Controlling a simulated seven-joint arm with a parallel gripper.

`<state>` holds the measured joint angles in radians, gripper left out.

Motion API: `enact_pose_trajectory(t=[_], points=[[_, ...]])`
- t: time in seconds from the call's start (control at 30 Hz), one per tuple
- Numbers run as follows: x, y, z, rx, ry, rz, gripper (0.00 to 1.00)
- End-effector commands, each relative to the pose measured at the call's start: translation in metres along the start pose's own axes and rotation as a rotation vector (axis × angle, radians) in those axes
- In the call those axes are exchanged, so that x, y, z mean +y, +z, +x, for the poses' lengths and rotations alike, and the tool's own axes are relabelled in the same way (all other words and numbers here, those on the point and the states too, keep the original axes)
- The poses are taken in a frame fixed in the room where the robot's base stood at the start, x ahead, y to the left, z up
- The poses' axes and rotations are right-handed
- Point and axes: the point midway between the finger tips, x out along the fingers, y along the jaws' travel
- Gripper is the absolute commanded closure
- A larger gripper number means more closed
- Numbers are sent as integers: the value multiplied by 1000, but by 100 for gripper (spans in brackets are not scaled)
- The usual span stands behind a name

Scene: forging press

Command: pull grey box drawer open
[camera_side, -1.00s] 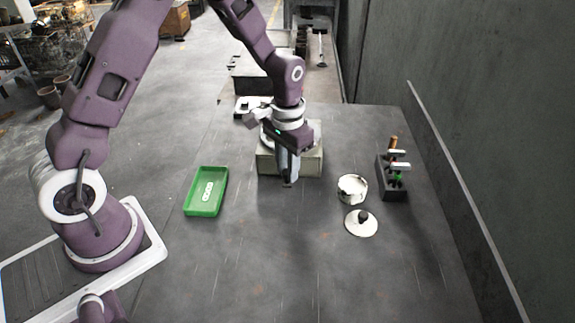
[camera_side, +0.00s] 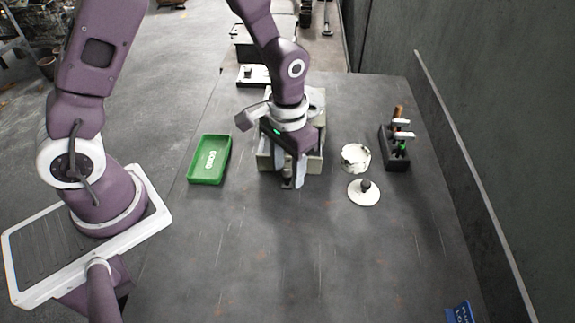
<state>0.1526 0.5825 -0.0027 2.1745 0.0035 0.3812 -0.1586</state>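The grey box (camera_side: 317,97) stands on the table behind my wrist, which hides much of it. Its drawer (camera_side: 314,163) stands out from the box toward the camera, with side walls and part of a dark inside showing. My gripper (camera_side: 292,176) points down at the drawer's front, around the middle, where a small handle (camera_side: 287,181) shows. One pale finger shows just right of the handle. The other finger is not clear, so I cannot tell whether the fingers grip it.
A green tray (camera_side: 210,160) lies to the left. A white pot (camera_side: 355,157), its lid (camera_side: 363,192) and a dark rack of tools (camera_side: 395,160) stand to the right. A blue label (camera_side: 460,313) is at the bottom right. The table in front of the drawer is clear.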

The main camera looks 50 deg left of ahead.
Motion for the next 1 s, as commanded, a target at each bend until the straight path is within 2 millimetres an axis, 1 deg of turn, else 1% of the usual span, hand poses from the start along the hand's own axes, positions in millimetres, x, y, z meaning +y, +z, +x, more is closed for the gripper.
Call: enact_pose_trajectory(t=[0.2, 0.27, 0.37, 0.5, 0.6, 0.7, 0.93, 0.97, 1.0], points=[[0, 0, 0, -2, 0, 0, 54], [0, 0, -4, -1, 0, 0, 54], [0, -1, -22, 3, 0, 0, 54], [0, -1, -51, 4, 1, 1, 54], [0, 0, -65, 2, 0, 1, 54], [0, 0, -70, -1, 0, 1, 54], [0, 0, -71, -1, 0, 0, 54], [0, 1, -73, 2, 0, 0, 54], [-2, 2, -80, 14, 2, 0, 54]])
